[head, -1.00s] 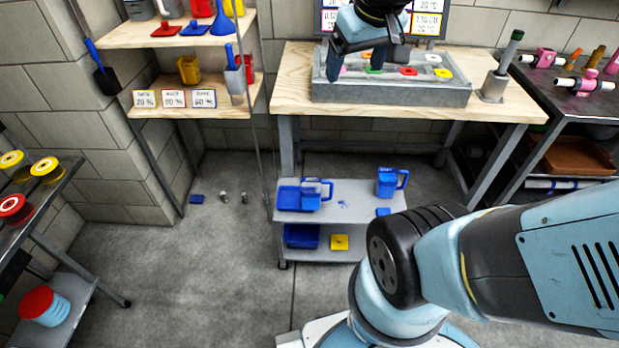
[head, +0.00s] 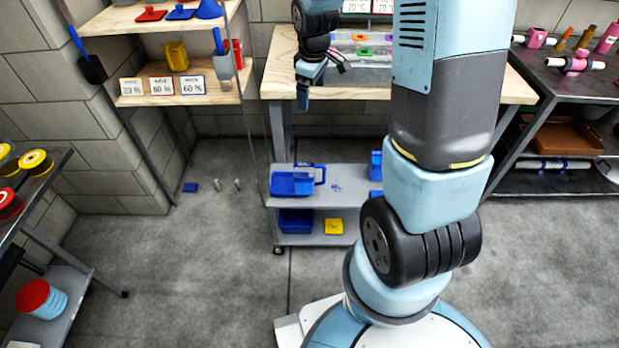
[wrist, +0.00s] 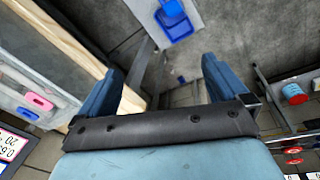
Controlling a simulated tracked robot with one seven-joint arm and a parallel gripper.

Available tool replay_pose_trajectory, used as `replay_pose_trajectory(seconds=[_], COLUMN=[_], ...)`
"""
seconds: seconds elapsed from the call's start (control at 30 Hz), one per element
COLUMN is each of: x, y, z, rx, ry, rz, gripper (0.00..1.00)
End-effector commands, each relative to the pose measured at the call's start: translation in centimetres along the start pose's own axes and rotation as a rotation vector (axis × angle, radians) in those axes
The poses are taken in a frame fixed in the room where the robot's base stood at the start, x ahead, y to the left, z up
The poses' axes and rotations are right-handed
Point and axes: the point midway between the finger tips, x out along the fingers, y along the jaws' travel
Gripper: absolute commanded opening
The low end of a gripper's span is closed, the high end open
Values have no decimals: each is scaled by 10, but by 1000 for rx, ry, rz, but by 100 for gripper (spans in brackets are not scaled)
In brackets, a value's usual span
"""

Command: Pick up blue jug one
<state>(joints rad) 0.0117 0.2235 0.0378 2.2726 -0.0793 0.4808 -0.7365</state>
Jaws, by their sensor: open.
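A blue jug (head: 306,170) with a handle stands at the left on the top of a grey cart (head: 345,201), beside or in a blue tray (head: 292,188); I cannot tell which. A second blue jug (head: 376,164) stands at the right of the cart top, partly hidden by my arm. No label shows which is jug one. My gripper (head: 303,97) is high above the cart, by the bench's front edge, clear of both jugs. In the wrist view my gripper (wrist: 162,68) is open and empty; a blue jug (wrist: 172,8) and the tray (wrist: 178,27) show beyond it.
The wooden bench (head: 278,78) stands behind the cart. A shelf unit (head: 180,100) is at the left, and a dark table (head: 570,90) at the right. The lower cart shelf holds a blue bin (head: 296,221) and a yellow item (head: 333,226). The floor before the cart is mostly clear.

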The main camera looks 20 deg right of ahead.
Motion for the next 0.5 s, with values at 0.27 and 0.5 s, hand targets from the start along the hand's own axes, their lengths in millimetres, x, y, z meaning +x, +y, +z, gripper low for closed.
replay_pose_trajectory(seconds=[0.27,0.5], x=[100,178], y=[5,-2], z=[-8,-7], rx=[-189,-338], ry=[-43,-60], rz=[-69,-124], gripper=[100,100])
